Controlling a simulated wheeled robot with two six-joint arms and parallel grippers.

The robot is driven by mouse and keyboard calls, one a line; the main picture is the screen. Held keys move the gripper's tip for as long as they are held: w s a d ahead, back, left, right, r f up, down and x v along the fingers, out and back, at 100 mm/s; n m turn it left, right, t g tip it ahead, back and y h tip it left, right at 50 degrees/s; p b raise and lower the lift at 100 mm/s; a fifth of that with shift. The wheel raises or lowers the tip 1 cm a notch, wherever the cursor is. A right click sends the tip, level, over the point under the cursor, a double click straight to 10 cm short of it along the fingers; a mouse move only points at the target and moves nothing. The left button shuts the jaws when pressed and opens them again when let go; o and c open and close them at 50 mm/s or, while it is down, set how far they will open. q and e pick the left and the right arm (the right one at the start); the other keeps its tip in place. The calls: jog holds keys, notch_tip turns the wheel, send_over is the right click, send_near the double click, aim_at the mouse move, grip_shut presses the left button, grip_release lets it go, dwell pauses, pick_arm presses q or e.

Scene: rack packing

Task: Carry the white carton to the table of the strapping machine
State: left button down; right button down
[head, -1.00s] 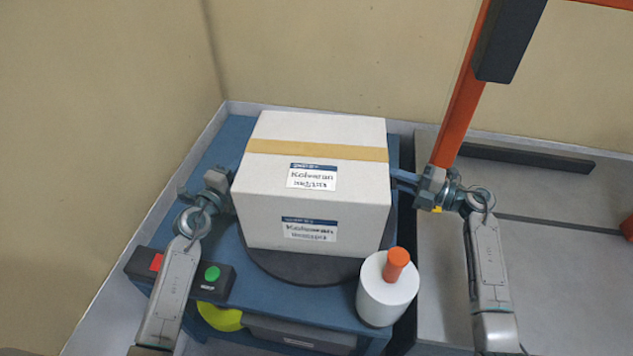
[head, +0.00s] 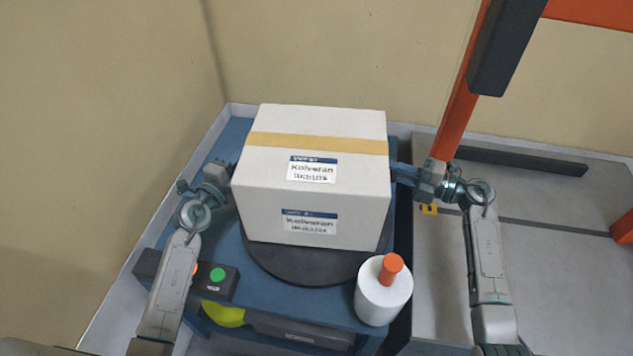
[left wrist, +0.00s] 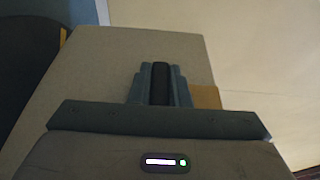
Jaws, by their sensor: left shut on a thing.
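The white carton (head: 312,180), with a tan tape band and two printed labels, is over a dark round turntable (head: 310,268) on a blue stand (head: 330,311). It looks slightly raised, but I cannot tell whether it is clear of the disc. My left gripper (head: 230,173) is shut on the carton at its left side. The left wrist view shows the gripper's fingers (left wrist: 160,84) against the carton (left wrist: 95,75). My right gripper (head: 403,173) is at the carton's right side; its fingertips are not clear.
A white cylinder with an orange knob (head: 383,296) stands at the blue stand's front right corner. A button box (head: 218,283) with a green button is at front left. Walls close in behind and left. A dark bar (head: 520,160) lies across the grey table's back; its middle looks clear.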

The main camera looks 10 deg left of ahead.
pick_arm(q)
jog(key=shift+s+r, duration=0.1)
jog(key=shift+r, duration=0.3)
pick_arm(e)
jog(key=shift+r, duration=0.4)
